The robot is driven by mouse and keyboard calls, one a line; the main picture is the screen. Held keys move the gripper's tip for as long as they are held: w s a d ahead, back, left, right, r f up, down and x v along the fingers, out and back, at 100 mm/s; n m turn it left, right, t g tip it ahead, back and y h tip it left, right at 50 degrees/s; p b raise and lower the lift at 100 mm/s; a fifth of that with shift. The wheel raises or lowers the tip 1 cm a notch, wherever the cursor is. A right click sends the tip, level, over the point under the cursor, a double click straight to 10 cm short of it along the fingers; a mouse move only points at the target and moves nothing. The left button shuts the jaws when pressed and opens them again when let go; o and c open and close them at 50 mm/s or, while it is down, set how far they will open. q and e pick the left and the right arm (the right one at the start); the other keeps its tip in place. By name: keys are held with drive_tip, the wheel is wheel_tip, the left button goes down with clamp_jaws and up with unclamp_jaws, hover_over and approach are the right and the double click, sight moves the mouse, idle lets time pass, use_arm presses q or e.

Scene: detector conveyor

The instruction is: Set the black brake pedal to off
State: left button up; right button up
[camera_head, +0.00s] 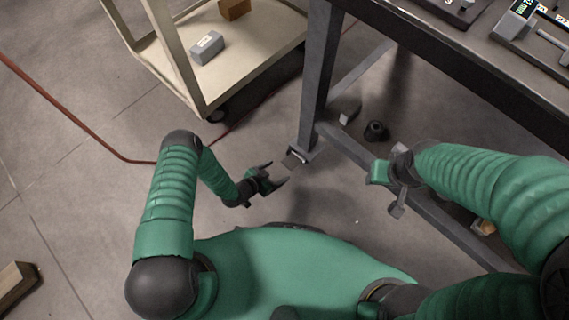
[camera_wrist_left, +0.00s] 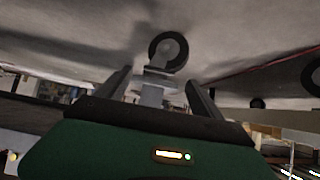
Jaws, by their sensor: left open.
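A small dark pedal (camera_head: 292,162) sits low at the foot of the grey table leg in the head view. My left gripper (camera_head: 277,174) is open, just left of and below the pedal, with its fingers pointing toward it. In the left wrist view a black-rimmed wheel (camera_wrist_left: 168,50) and a grey plate-like piece (camera_wrist_left: 152,93) show between the open fingers of my left gripper (camera_wrist_left: 158,80). I cannot tell if they touch it, nor the pedal's setting. My right gripper (camera_head: 397,185) hangs near the table's lower rail, and its jaw opening is unclear.
The dark workbench (camera_head: 470,62) with its leg (camera_head: 318,80) and lower rail stands at the right. A cream cart (camera_head: 262,48) carries a grey box (camera_head: 207,48). A black round object (camera_head: 376,131) lies under the bench. A red cable (camera_head: 75,120) crosses the floor at left.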

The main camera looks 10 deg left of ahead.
use_arm(q)
drive_tip(key=p+v, duration=0.3)
drive_tip(key=v, duration=0.6)
use_arm(e)
drive_tip(key=v, duration=0.2)
drive_tip(key=w+v, duration=0.1)
drive_tip(key=v, duration=0.1)
drive_tip(key=shift+r, duration=0.2)
